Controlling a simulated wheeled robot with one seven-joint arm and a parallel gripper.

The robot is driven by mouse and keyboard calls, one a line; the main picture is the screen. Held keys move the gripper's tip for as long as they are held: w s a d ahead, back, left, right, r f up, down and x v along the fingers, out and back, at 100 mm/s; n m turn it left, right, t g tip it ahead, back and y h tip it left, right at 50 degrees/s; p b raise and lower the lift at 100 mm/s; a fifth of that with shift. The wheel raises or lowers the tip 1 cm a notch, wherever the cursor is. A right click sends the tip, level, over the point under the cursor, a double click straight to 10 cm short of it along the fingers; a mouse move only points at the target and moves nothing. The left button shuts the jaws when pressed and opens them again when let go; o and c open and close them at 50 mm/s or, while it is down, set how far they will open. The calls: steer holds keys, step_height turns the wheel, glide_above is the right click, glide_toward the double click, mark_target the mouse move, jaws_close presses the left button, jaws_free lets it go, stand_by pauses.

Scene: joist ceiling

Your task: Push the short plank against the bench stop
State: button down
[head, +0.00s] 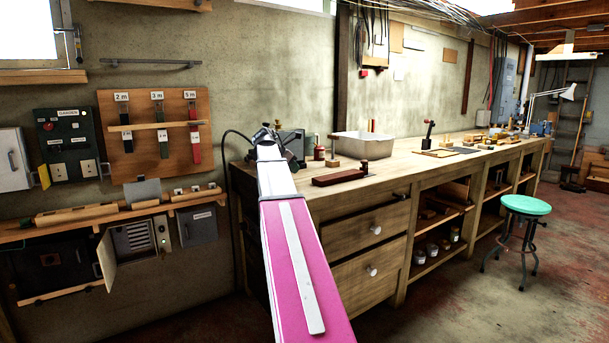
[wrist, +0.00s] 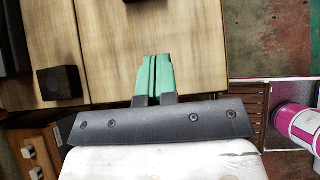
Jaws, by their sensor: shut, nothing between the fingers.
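My gripper (wrist: 154,82) shows in the wrist view with its two green fingers together and nothing between them. Behind the fingers is a pale wooden surface, crossed by a narrow dark gap. A small dark block (wrist: 60,82) sits on this surface to the left of the fingers, apart from them. In the head view a low reddish-brown wooden piece (head: 338,178) lies on the near end of the bench (head: 395,165), with a raised part at its right end. I cannot tell for certain which piece is the short plank or the bench stop. My arm hides part of the bench's left end.
A metal tub (head: 363,145) stands behind the reddish-brown piece. A small board with a dark upright handle (head: 428,135) and several loose wooden pieces lie farther along the bench. A green-topped stool (head: 525,205) stands in front. Bare benchtop shows between them.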

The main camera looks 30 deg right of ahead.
mark_target(321, 180)
steer(key=x, duration=0.9)
steer(key=shift+f, duration=0.15)
steer(key=shift+w+d, duration=0.2)
steer(key=shift+d, duration=1.75)
steer(key=shift+w+d, duration=0.1)
steer(key=shift+d, duration=1.05)
